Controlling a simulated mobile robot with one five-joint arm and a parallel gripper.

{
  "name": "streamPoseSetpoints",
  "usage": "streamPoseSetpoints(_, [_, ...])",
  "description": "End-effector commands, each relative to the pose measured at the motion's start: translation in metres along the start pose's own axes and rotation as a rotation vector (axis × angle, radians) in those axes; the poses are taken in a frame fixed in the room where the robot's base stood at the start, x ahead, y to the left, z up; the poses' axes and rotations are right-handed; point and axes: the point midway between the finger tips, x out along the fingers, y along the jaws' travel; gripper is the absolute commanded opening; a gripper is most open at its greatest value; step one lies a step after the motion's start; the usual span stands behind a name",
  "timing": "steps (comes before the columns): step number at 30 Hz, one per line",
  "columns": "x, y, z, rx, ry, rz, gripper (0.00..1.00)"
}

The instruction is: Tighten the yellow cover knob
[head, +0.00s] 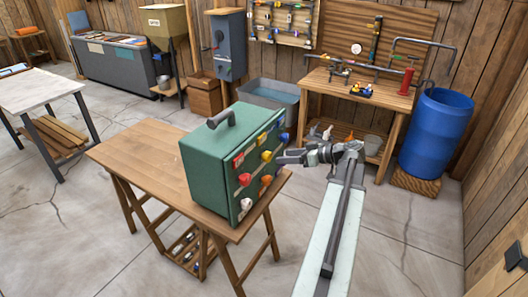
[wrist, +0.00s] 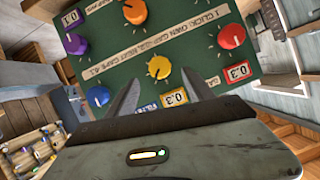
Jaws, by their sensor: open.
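The yellow cover knob (wrist: 158,67) is on the front panel of a green box (head: 205,160). In the head view, the yellow knob (head: 267,156) is just left of my gripper (head: 282,157). In the wrist view, my gripper (wrist: 160,76) is open, its two grey fingers reaching toward the panel on either side of the yellow knob. I cannot tell whether they touch it. A white label strip with printed text runs across the panel close to the knob.
Red (wrist: 231,36), orange (wrist: 135,12), purple (wrist: 75,44) and blue (wrist: 98,96) knobs surround the yellow one. The box stands on a wooden table (head: 140,147). A blue barrel (head: 436,135) and a workbench stand behind my arm. Floor in front is clear.

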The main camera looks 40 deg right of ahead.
Motion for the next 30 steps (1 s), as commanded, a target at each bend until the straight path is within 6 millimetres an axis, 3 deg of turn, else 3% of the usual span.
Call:
streamPoseSetpoints(7, [0.005,0.002,0.003,0.001,0.002,0.005,0.61])
streamPoseSetpoints(18, [0.063,0.006,0.004,0.004,0.003,0.011,0.61])
streamPoseSetpoints(29, [0.070,0.006,0.002,0.006,0.003,0.014,0.61])
streamPoseSetpoints(30, [0.070,0.006,0.002,0.006,0.003,0.014,0.50])
